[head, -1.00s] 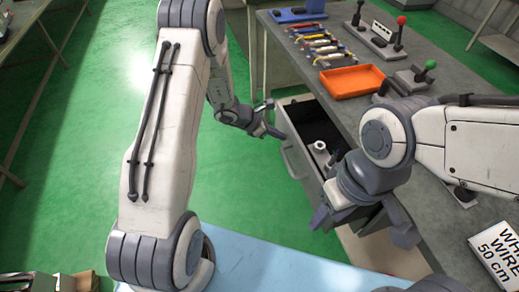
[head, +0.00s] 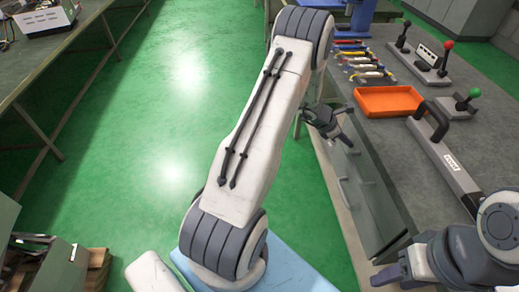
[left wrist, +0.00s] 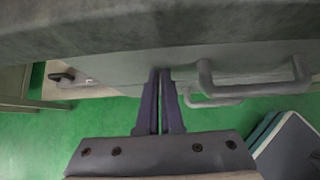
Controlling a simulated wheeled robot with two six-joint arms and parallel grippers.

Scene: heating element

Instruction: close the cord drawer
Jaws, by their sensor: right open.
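The cord drawer (head: 372,205) is under the right workbench's top. Its grey front looks flush or nearly flush with the bench edge, and its inside does not show. In the left wrist view a grey front with a bar handle (left wrist: 255,82) lies just under the bench top. My left gripper (head: 338,138) is at the far part of the drawer fronts. In the left wrist view its fingers (left wrist: 160,76) are together and empty, tips at the front left of the handle; contact is unclear. My right gripper (head: 390,272) is open and empty near the bench's near end.
On the workbench (head: 400,150) are an orange tray (head: 388,100), several coloured tools (head: 362,65), a lever with a green knob (head: 468,97) and a long-handled device (head: 445,155). Green floor is free left of my left arm.

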